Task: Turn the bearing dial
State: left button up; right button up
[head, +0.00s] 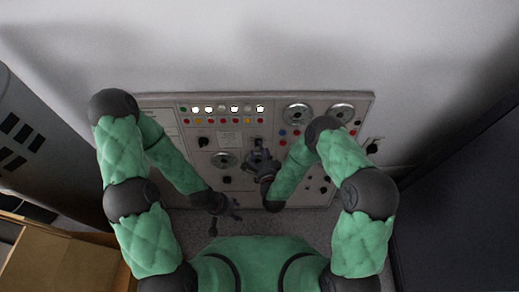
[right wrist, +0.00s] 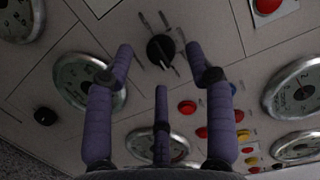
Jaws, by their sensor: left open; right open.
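The grey control panel (head: 190,150) carries several round dials and black knobs; I cannot tell which one is the bearing dial. In the head view my right gripper (head: 261,160) is over the middle of the panel. My left gripper (head: 231,208) is open and empty near the panel's lower edge.
A row of lit indicators (head: 234,109) runs along the top. Red and blue buttons (right wrist: 187,107) lie close to the right gripper. A cardboard box (head: 65,262) stands lower left.

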jog(key=shift+x, duration=1.2)
grip_shut()
jog(key=shift+n, duration=0.3)
jog(key=shift+a+r+n+g+h+p, duration=0.15)
jog(key=shift+n+g+p, duration=0.3)
jog(key=shift+n, duration=1.45)
jog(key=shift+n+g+h+p, duration=0.25)
jog(key=shift+n+g+p, duration=0.15)
jog(key=shift+n, duration=1.5)
jog(key=shift+s, duration=0.1)
